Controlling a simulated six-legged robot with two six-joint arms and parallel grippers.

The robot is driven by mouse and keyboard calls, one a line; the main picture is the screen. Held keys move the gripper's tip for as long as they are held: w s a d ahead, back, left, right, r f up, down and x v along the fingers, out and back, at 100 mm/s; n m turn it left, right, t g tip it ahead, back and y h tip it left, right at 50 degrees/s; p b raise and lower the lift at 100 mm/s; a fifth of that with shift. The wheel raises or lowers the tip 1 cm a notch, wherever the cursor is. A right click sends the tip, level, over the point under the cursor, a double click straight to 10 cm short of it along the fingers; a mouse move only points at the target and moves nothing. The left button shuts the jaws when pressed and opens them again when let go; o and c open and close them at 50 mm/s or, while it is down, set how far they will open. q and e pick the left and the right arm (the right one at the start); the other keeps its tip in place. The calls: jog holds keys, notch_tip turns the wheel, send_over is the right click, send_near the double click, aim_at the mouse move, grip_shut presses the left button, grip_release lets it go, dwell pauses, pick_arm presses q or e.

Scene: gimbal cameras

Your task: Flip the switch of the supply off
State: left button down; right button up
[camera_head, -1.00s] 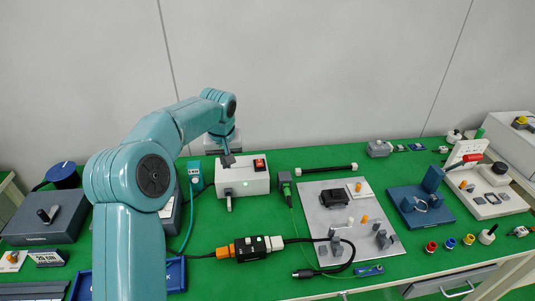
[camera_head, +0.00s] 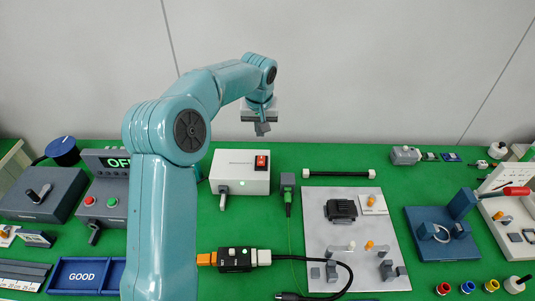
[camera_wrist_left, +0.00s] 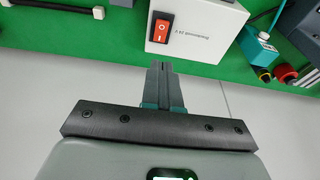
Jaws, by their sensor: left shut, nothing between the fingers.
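The supply is a white box (camera_head: 239,172) with a grey lever at its lower left front and a red rocker switch (camera_head: 261,162) on its upper right. In the left wrist view the box (camera_wrist_left: 205,28) is at the top, with the switch (camera_wrist_left: 161,28) showing orange-red with white marks. My left gripper (camera_head: 262,130) is shut and empty. In the head view it appears above the back edge of the box, near the switch's column. In the left wrist view its fingertips (camera_wrist_left: 159,68) appear just below the switch, apart from it. My right gripper is not in view.
A grey board with parts (camera_head: 316,225) lies right of the box. A grey unit with a lit display (camera_head: 105,195) stands left, partly behind my arm. A black rod with white ends (camera_head: 339,174) lies at the back. A connector with cables (camera_head: 237,259) lies in front.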

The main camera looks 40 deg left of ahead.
pick_arm(q)
jog(key=d+r, duration=0.1)
jog(key=p, duration=0.2)
send_over(261, 164)
jog(key=x, duration=0.3)
jog(key=s+d+x, duration=0.1)
jog(key=x, duration=0.5)
jog(key=shift+s+f, duration=0.15)
jog(key=shift+f, duration=0.45)
jog(key=f, duration=0.2)
jog(key=f+p, duration=0.1)
jog(key=f, duration=0.1)
jog(key=shift+s+d, duration=0.25)
jog(key=shift+d, duration=0.05)
jog(key=shift+w+f, duration=0.1)
jog(key=shift+f, duration=0.1)
jog(key=shift+d+r, duration=0.1)
jog(key=shift+d, duration=0.05)
jog(key=f+b, duration=0.1)
jog(key=b, duration=0.2)
jog(key=f+t+b, duration=0.1)
jog(key=b, duration=0.2)
jog(key=shift+s+d+y, duration=0.1)
jog(key=shift+s+y, duration=0.15)
jog(key=shift+y, duration=0.15)
jog(key=shift+r, duration=0.45)
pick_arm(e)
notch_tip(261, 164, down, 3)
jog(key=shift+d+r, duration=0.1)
